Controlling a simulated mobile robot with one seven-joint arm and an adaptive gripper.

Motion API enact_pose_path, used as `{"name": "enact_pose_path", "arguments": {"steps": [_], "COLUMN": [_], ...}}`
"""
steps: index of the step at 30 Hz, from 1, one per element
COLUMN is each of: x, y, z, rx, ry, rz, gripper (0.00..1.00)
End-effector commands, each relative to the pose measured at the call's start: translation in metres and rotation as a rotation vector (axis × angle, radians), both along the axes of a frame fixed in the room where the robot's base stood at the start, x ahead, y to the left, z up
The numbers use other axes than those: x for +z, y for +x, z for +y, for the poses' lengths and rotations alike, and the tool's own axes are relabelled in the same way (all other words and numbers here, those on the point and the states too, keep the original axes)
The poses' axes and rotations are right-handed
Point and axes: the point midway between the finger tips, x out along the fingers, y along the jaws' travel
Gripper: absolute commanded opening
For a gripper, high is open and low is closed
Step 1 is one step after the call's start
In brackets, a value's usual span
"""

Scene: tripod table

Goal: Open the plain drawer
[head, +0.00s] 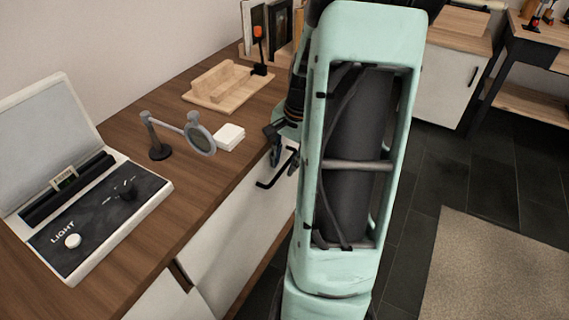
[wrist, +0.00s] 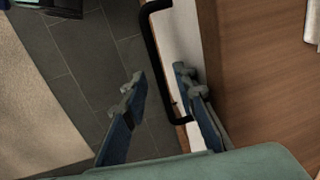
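The white drawer front (head: 238,222) is set in the cabinet under the wooden worktop and looks closed. Its black bar handle (head: 268,184) sticks out near the top, beside my gripper (head: 284,160). In the wrist view the handle (wrist: 154,52) runs from the top edge down between the two fingers of my gripper (wrist: 160,82). The fingers are apart, with a visible gap on either side of the bar. My arm hides the right part of the drawer front in the head view.
On the worktop (head: 200,205) stand an open light case (head: 100,212), a magnifier on a stand (head: 200,137), a white block (head: 229,137) and a wooden tray (head: 222,98). Dark floor (head: 412,180) and a beige rug (head: 495,265) lie to the right.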

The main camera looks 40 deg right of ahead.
Motion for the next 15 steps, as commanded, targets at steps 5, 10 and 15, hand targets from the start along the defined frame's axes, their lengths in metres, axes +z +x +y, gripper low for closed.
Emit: {"name": "enact_pose_path", "arguments": {"steps": [5,10,15], "x": [0.0002,0.0003,0.0004], "y": [0.0,0.0001,0.0001], "z": [0.0,-0.0001,-0.0001], "rx": [0.0,0.0,0.001], "ry": [0.0,0.0,0.0], "rz": [0.0,0.0,0.0], "gripper": [0.26,0.09,0.0]}}
